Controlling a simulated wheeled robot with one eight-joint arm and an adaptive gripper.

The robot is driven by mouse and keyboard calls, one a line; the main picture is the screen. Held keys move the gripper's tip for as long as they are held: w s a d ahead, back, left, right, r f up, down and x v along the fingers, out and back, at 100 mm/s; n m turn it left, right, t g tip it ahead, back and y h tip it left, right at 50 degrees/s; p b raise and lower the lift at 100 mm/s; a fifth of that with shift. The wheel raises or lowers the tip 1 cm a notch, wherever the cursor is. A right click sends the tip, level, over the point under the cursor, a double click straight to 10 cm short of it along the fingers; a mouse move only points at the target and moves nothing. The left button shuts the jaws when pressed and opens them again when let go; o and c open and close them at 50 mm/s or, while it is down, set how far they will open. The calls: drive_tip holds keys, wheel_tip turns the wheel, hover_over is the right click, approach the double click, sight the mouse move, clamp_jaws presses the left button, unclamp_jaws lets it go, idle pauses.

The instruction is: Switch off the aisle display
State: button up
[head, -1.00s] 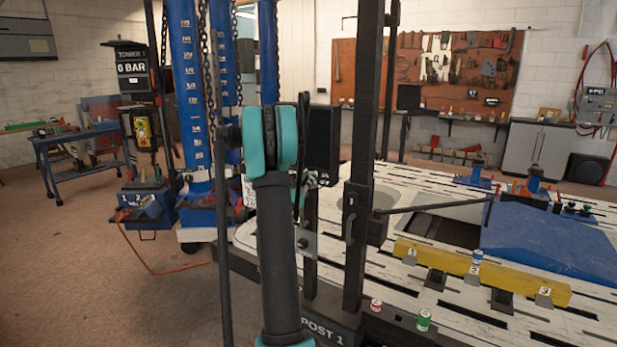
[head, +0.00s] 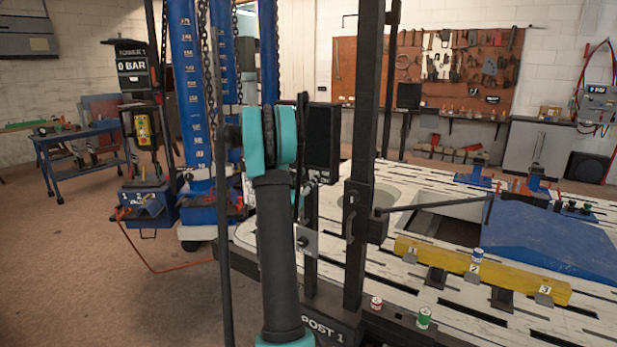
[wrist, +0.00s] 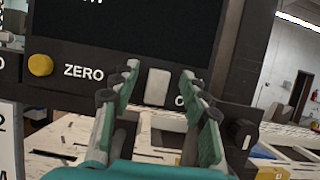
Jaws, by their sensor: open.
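The aisle display (wrist: 120,30) fills the upper part of the wrist view, a black unit with a dark screen. Its lower edge carries a yellow round button (wrist: 40,65) beside the word ZERO and a pale rectangular switch (wrist: 157,87). A label right of the switch is mostly hidden by a finger. In the head view a black box (head: 322,140), apparently the display, shows behind my arm. My gripper (wrist: 160,74) is open and empty, its green-padded fingers on either side of the switch. I cannot tell whether they touch the panel.
A black knob (wrist: 243,134) sits at the panel's lower right. The black post (head: 357,200) stands right of my arm. The slotted bench (head: 400,290) lies behind, with a yellow beam (head: 450,263), small cans and a blue ramp (head: 550,245). Floor at left is open.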

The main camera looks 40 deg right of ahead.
drive_tip(key=v, duration=0.6)
drive_tip(key=shift+s+a+f, duration=0.15)
drive_tip(key=shift+a+f, duration=0.05)
drive_tip(key=shift+a, duration=0.1)
drive_tip(key=s+a+f+m+g+y, duration=0.1)
drive_tip(key=s+a+f+m+y, duration=0.5)
drive_tip(key=a, duration=0.6)
drive_tip(key=s+a+f+m+g+y, duration=0.2)
drive_tip(key=s+a+f+m+y, duration=0.5)
drive_tip(key=s+a, duration=0.4)
drive_tip(key=s+a+f+m+g+y, duration=0.1)
drive_tip(key=s+a+f+m+y, duration=0.6)
drive_tip(key=a, duration=0.6)
drive_tip(key=s+m, duration=0.1)
drive_tip(key=m, duration=0.1)
drive_tip(key=shift+s+a+m+g+y, duration=0.2)
drive_tip(key=shift+m+g+y, duration=0.1)
drive_tip(key=shift+y, duration=0.1)
